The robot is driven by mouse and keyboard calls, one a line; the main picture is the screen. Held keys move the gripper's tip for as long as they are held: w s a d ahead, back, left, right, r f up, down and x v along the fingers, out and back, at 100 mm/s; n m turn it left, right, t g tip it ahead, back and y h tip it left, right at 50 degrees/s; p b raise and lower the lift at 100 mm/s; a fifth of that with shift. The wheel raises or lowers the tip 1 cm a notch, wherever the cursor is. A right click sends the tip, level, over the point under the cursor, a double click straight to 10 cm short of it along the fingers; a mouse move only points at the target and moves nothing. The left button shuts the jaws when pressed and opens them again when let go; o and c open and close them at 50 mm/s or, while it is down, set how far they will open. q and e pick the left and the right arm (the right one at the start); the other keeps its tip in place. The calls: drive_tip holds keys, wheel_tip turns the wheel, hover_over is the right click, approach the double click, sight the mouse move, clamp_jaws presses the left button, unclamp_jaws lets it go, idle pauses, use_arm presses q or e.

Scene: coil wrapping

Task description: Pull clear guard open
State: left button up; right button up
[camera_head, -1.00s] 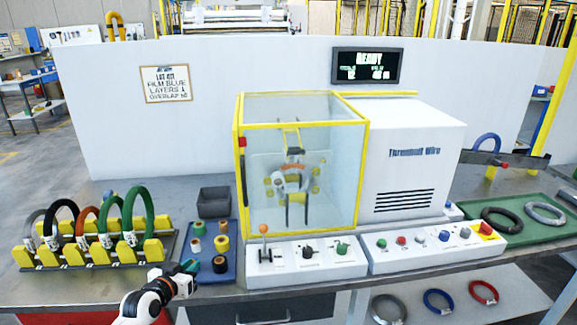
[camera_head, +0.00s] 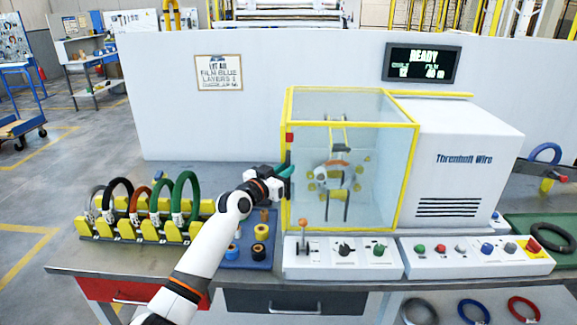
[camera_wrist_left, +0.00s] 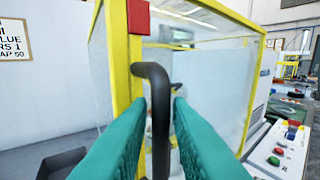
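The clear guard (camera_head: 382,190), a see-through box front with a yellow frame, stands closed over the winding head (camera_head: 335,175). Its black handle (camera_wrist_left: 158,120) is on the yellow post at the guard's left edge, below a red block (camera_wrist_left: 138,17). My left gripper (camera_head: 288,171) has reached the guard's left edge. In the left wrist view its two teal fingers (camera_wrist_left: 160,112) are apart, one on each side of the handle's upright bar. A narrow gap seems to show beside the bar, so the fingers are not clearly clamped. My right gripper is in neither view.
The white machine housing (camera_head: 463,160) adjoins the guard on the right. Control panels (camera_head: 343,257) with a lever and buttons run along the front. A blue tray (camera_head: 262,262) of spools and a rack (camera_head: 150,232) of coils lie left, near my arm.

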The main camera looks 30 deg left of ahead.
use_arm(q)
drive_tip(key=shift+w, duration=1.05)
clamp_jaws()
drive_tip(key=shift+d, duration=0.1)
